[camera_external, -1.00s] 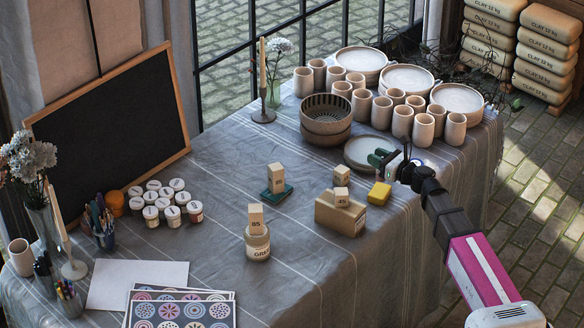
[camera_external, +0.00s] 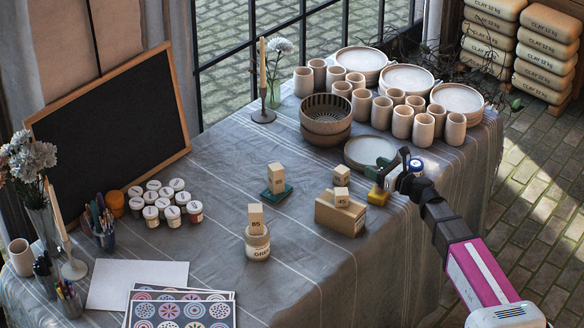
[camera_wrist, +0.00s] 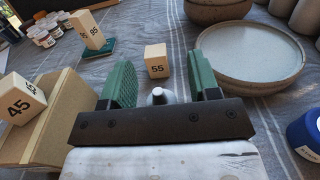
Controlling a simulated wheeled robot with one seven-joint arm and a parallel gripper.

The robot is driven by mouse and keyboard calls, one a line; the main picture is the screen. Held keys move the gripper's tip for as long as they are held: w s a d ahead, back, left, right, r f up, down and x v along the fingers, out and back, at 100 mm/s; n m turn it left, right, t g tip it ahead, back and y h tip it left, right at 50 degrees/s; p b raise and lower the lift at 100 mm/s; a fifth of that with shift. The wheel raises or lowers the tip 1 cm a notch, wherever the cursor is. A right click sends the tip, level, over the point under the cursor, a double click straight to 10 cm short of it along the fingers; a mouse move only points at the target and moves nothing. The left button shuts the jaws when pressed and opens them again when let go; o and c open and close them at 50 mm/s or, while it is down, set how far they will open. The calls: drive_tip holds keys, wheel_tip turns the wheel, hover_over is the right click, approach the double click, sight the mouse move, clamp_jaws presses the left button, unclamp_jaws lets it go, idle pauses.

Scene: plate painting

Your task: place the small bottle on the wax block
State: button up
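The yellow block (camera_external: 378,196), which looks like the wax block, lies on the table under my gripper, partly covered by it. It is hidden in the wrist view. My gripper (camera_external: 393,165) is open, its green fingers well apart (camera_wrist: 160,85). A small pale nub (camera_wrist: 158,96) shows between the fingers, touching neither; I cannot tell what it belongs to. A blue-and-white round container (camera_external: 416,166), possibly the small bottle, stands right of my gripper, partly behind my arm. It also shows as a blue container at the wrist view's right edge (camera_wrist: 306,132).
A pale plate (camera_external: 366,150) lies just behind my gripper. Cups and bowls crowd the back. A jar (camera_external: 257,246) topped by a block stands front left.

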drive_tip(key=shift+r, duration=0.1)
drive_tip(key=v, duration=1.2)
drive_tip(key=s+d+f+n+g+h, duration=0.1)
drive_tip(key=s+f+n+g+h, duration=0.1)
drive_tip(key=s+f+n+g, duration=0.4)
drive_tip(key=s+d+f+n+g+h, duration=0.2)
drive_tip(key=s+f+n, duration=0.1)
drive_tip(key=f+n, duration=0.7)
drive_tip(key=s+d+f+n+g+h, duration=0.4)
drive_tip(key=s+d+f+n+h, duration=0.4)
drive_tip(key=s+d+f+n, duration=0.2)
wheel_tip(320, 180, down, 2)
drive_tip(key=shift+s+d+f+n+g+h, duration=0.15)
drive_tip(key=shift+d+n+g+h, duration=0.3)
drive_tip(key=shift+d, duration=0.7)
